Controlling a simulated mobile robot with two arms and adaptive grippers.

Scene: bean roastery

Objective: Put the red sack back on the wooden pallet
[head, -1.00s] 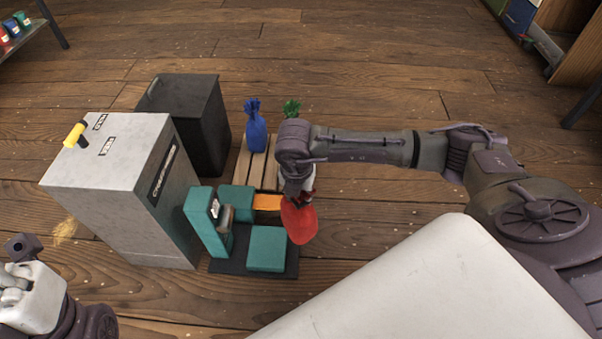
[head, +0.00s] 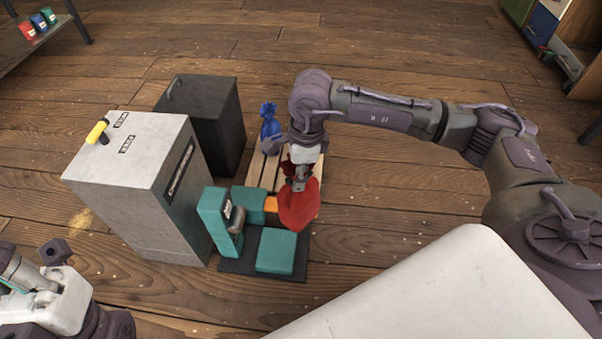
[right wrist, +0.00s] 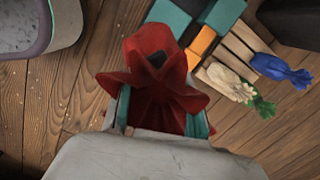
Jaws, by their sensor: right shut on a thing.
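My right gripper (head: 299,184) is shut on the gathered neck of the red sack (head: 299,208). The sack hangs below it in the head view and fills the middle of the right wrist view (right wrist: 150,62). The wooden pallet (head: 259,171) lies on the floor behind and left of the sack, partly hidden by the arm and sack; its slats also show in the right wrist view (right wrist: 241,38). The sack appears to be held above the pallet's near right part; its exact height is unclear. My left gripper (head: 45,292) is at the lower left, its fingers not clearly shown.
A blue sack (head: 270,126) stands on the pallet's far part. A teal machine (head: 276,251) on a dark base is just in front, a grey cabinet (head: 135,185) and black bin (head: 207,125) to the left.

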